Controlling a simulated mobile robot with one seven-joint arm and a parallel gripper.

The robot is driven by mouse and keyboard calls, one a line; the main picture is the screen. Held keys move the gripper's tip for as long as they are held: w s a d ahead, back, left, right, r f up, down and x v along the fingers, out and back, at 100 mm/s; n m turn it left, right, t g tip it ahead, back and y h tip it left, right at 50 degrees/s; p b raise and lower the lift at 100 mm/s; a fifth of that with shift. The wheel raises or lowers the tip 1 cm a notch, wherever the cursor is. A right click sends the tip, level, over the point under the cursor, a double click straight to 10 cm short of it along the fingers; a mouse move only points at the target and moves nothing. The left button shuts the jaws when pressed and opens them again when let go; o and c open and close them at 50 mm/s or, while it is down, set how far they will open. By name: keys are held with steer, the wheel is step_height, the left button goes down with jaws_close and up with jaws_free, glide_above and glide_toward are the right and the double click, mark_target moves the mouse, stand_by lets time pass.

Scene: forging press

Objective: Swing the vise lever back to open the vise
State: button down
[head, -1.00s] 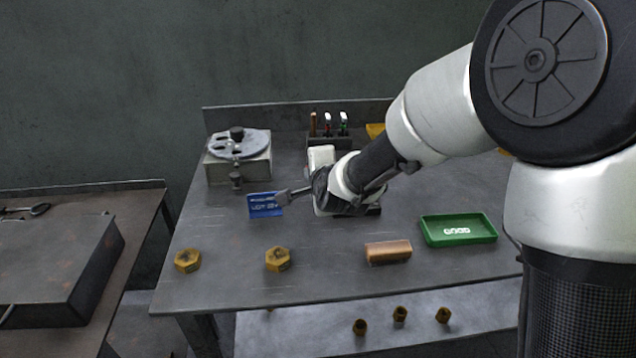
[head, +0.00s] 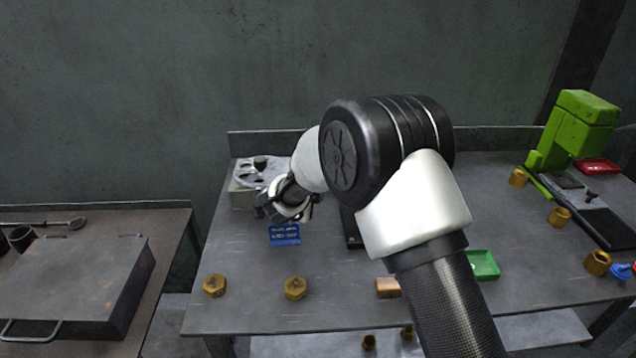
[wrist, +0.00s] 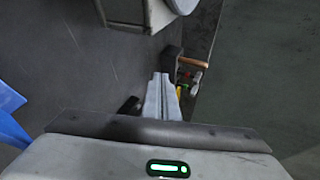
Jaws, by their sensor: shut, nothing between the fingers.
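My gripper (head: 268,207) is shut and empty, above the bench near the disc fixture (head: 243,197) at the back left. Its closed fingers (wrist: 163,97) also show in the wrist view. In the head view my arm covers the middle of the bench. Only a dark flat base edge (head: 353,232) shows beside the arm, probably the vise's. I cannot make out the vise lever or its position. The wrist view shows a grey block (wrist: 125,12) at the top, which I cannot name surely, and a short dark piece beside the fingers.
A blue sign (head: 285,234) lies in front of my gripper. Hex nuts (head: 295,289), a copper-coloured block (head: 387,288) and a green tray (head: 484,265) lie nearer the front. A green press (head: 572,135) stands at the right. A tool rack (wrist: 187,75) shows in the wrist view.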

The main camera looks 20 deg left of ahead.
steer(key=shift+w+a, duration=0.1)
steer(key=shift+w, duration=0.7)
